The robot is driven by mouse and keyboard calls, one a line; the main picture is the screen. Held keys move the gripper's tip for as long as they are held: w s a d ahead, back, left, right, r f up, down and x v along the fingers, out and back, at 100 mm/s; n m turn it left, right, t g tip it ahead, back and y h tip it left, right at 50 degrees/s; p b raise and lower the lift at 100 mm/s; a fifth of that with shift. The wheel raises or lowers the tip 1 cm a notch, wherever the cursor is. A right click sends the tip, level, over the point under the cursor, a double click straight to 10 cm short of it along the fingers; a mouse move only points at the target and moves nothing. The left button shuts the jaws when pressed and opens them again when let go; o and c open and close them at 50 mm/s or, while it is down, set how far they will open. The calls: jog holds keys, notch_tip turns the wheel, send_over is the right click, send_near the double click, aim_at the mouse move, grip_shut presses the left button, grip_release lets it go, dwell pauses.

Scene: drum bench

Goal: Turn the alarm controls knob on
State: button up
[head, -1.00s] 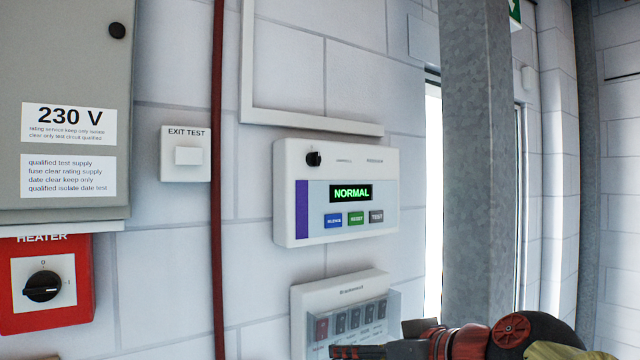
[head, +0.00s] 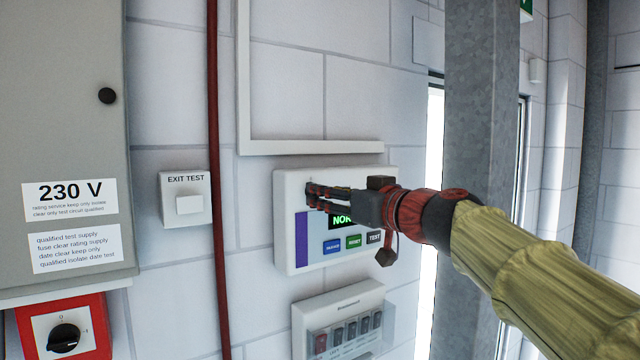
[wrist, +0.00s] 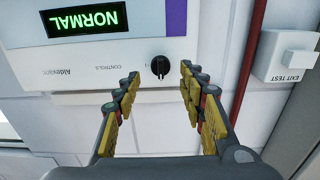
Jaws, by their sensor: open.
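The alarm panel (head: 285,235) is a white box on the wall with a green display, a purple stripe and blue, green and grey buttons. In the wrist view its small black knob (wrist: 160,67) is at the panel's edge, with the display reading NORMAL (wrist: 85,20) upside down. My gripper (head: 312,193) reaches in from the right in front of the panel's upper left and hides the knob in the head view. In the wrist view my gripper (wrist: 160,85) is open, its fingers on either side of the knob's line, apart from it. I cannot tell whether the fingertips touch the panel.
An EXIT TEST switch (head: 185,203) and a red pipe (head: 215,120) are left of the panel. A breaker box (head: 345,298) is below. A red HEATER switch (head: 95,330) and grey 230 V cabinet (head: 70,110) are far left. A steel column (head: 480,100) stands at right.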

jog(key=shift+p+x, duration=0.6)
jog(key=shift+x, duration=1.3)
jog(key=shift+c, duration=0.4)
grip_shut()
